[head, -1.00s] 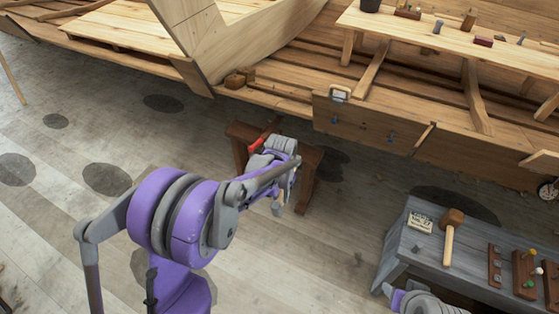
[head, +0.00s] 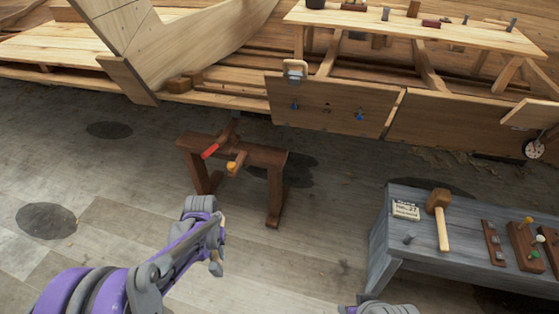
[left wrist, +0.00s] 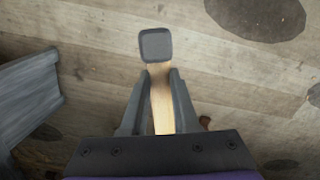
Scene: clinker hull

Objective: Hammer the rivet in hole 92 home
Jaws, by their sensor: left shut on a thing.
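My left gripper (left wrist: 160,84) is shut on the wooden handle of a hammer (left wrist: 157,46). The hammer's dark grey, squarish head sticks out beyond the fingertips. In the head view my left gripper (head: 217,240) hangs over open floor in front of the trestle, with the small grey hammer head (head: 215,269) below it. The hull plank (head: 322,112) stands behind, apart from the hammer. No hole number is readable, and I cannot tell which one is 92. Part of my right arm shows at the bottom edge; its fingers are hidden.
A brown trestle (head: 255,155) holds a red-handled tool (head: 211,150) and a yellow-ended piece. A grey bench (head: 400,250) at right bears a wooden mallet (head: 440,215), a label card (head: 405,209) and racks. A clamp (head: 295,70) sits on the plank's top edge. The floor between is clear.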

